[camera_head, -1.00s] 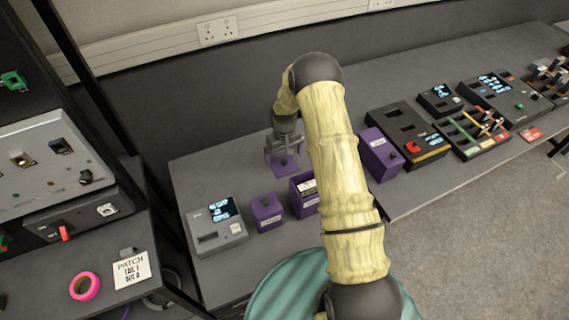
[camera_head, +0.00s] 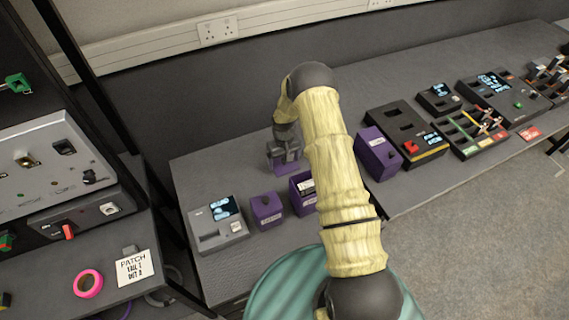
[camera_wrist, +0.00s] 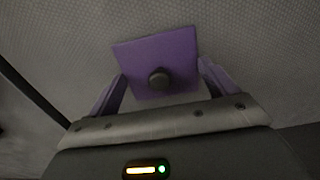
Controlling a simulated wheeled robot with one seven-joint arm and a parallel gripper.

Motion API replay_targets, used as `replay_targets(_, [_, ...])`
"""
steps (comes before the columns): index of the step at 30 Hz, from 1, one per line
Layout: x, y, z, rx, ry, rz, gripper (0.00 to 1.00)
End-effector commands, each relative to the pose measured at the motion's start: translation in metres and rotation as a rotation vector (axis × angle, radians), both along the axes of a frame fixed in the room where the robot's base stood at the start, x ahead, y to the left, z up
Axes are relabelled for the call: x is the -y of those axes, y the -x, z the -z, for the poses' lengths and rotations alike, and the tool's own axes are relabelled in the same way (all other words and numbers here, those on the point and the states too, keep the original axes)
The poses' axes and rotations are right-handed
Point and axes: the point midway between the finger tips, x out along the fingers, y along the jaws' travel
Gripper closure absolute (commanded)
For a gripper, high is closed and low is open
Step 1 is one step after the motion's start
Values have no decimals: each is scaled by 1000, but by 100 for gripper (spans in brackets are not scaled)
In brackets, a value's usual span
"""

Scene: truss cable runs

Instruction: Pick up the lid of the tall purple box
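A flat square purple lid (camera_wrist: 180,50) with a dark round knob (camera_wrist: 159,79) lies on the grey table in the wrist view. My gripper (camera_wrist: 161,72) is open, with one finger on either side of the lid and the knob between them; no finger touches the knob. In the head view my gripper (camera_head: 285,158) points down over the lid (camera_head: 287,169) and hides most of it. A purple box (camera_head: 301,200) with an open-looking top and a label stands just in front, partly hidden by my arm. A larger purple box (camera_head: 376,158) stands right of my arm.
A small purple box (camera_head: 266,212) and a grey device with a screen (camera_head: 217,224) stand to the left. A black and yellow device (camera_head: 407,133) and trays are to the right. The wall runs behind the table; bare table lies left of my gripper.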

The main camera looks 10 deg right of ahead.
Motion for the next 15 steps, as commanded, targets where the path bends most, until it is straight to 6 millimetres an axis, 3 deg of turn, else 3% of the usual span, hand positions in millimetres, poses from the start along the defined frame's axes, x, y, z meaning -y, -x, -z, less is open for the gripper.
replay_targets(10, [0, 0, -1, 1, 0, 0, 37])
replay_targets(15, [0, -1, -13, 4, 0, 0, 37])
